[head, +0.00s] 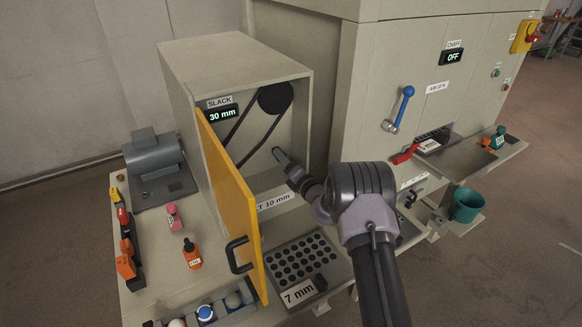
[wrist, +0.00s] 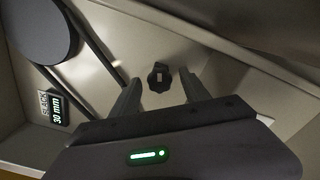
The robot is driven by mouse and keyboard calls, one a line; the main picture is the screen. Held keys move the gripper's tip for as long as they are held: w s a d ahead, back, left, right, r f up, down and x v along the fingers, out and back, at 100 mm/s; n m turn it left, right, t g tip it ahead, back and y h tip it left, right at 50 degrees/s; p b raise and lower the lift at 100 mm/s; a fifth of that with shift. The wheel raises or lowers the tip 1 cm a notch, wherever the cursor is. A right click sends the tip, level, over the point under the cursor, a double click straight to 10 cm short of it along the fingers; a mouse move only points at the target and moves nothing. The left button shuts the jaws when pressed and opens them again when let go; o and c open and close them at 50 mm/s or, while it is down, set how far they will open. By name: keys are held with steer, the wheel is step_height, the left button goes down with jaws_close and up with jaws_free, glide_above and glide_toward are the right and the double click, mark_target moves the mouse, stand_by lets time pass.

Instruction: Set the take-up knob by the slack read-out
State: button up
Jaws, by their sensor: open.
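The slack read-out (head: 222,114) on the belt housing shows 30 mm in green; it also shows in the wrist view (wrist: 57,108). In the wrist view the dark take-up knob (wrist: 159,75) sits on the housing's inner wall, with a pale mark on it. My gripper (wrist: 160,88) is open, its two fingers pointing at the knob, one to each side in the picture; I cannot tell how far off it is. In the head view my gripper (head: 282,158) reaches into the housing, and the knob is not clearly visible there.
The yellow door (head: 232,190) with a black handle (head: 238,256) stands open left of my arm. A black pulley (head: 275,98) and belt are inside the housing. A label (head: 275,201) ending "T 10 mm" is partly hidden by the door. A perforated plate (head: 300,262) lies in front.

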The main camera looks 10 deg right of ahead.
steer(key=p+v, duration=0.2)
steer(key=v, duration=1.5)
